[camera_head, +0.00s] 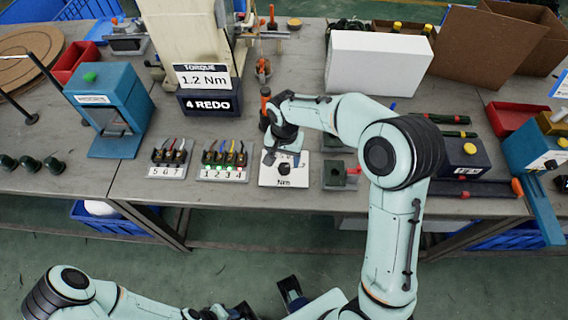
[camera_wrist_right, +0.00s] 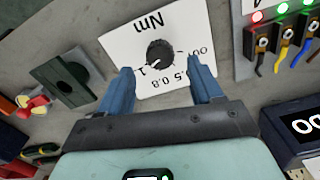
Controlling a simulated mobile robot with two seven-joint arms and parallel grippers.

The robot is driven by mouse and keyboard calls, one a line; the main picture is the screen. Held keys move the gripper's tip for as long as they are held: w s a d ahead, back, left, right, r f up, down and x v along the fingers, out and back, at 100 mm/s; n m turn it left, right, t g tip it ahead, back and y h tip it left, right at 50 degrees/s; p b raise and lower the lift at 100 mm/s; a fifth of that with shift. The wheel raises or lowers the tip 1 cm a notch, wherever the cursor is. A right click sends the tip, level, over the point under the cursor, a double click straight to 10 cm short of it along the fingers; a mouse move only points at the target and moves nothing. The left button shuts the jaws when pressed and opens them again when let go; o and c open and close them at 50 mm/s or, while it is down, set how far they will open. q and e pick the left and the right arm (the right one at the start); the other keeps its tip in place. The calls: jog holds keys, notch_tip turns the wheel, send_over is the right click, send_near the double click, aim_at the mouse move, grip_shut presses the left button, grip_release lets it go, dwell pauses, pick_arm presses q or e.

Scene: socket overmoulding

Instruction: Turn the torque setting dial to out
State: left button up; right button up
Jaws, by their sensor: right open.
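The torque setting dial (camera_wrist_right: 160,53) is a black round knob on a white plate (camera_wrist_right: 118,42) marked "Nm". Numbers and "out" are printed around it. Its white mark appears to point towards the "1" label, away from "out". In the head view the dial (camera_head: 285,168) sits on the plate (camera_head: 268,181) at the table's front. My right gripper (camera_head: 285,153) is over the plate, open. In the right wrist view its blue fingers (camera_wrist_right: 160,65) stand apart on either side of the dial, without visible contact. My left arm is low at the left; its jaws are unclear.
A socket block (camera_head: 222,160) with lamps and coloured wires lies left of the plate. A dark green fixture (camera_head: 336,174) lies close on its right. A display (camera_head: 205,78) reads "TORQUE 1.2 Nm" and "4 REDO". A white box (camera_head: 378,62) stands behind.

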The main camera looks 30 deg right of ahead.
aim_at(284, 167)
jog(key=shift+f, duration=2)
jog(key=c, duration=1.1)
jog(key=shift+o, duration=0.2)
